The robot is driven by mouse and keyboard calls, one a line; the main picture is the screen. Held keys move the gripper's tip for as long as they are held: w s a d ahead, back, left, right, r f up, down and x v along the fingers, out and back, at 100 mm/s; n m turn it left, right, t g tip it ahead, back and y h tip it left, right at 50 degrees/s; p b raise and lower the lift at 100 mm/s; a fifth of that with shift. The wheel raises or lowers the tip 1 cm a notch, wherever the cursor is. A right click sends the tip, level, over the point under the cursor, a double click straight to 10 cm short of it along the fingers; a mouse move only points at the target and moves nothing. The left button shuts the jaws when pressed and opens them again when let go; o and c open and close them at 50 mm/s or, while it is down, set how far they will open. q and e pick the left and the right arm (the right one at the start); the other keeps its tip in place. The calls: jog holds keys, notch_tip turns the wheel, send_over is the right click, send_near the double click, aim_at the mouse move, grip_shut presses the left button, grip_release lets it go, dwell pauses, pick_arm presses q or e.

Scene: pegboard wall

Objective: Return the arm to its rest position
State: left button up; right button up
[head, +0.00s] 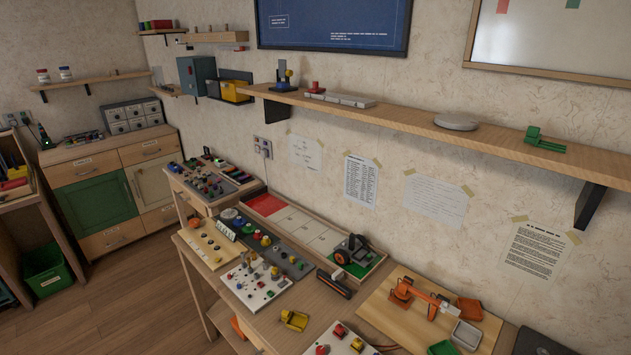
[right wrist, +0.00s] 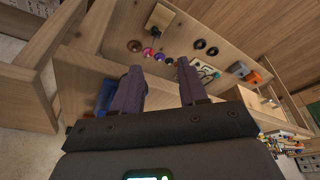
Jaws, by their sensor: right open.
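My right gripper (right wrist: 159,70) shows in the right wrist view with its two dark fingers apart and nothing between them. Beyond the fingertips is a wooden board or panel (right wrist: 120,28) with several small coloured round parts (right wrist: 150,52) on it. I cannot tell how far the fingers are from it. Neither gripper shows in the head view, and my left gripper is in no view.
In the head view a workbench (head: 316,318) carries control panels (head: 265,285), an orange toy arm (head: 418,294) and small trays. A wall shelf (head: 410,115) runs above it. Cabinets (head: 95,205) stand at the far left. The wooden floor (head: 130,305) at the lower left is clear.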

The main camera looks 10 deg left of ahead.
notch_tip(320, 180, up, 38)
jog(key=p, duration=3.6)
jog(key=shift+r, duration=0.15)
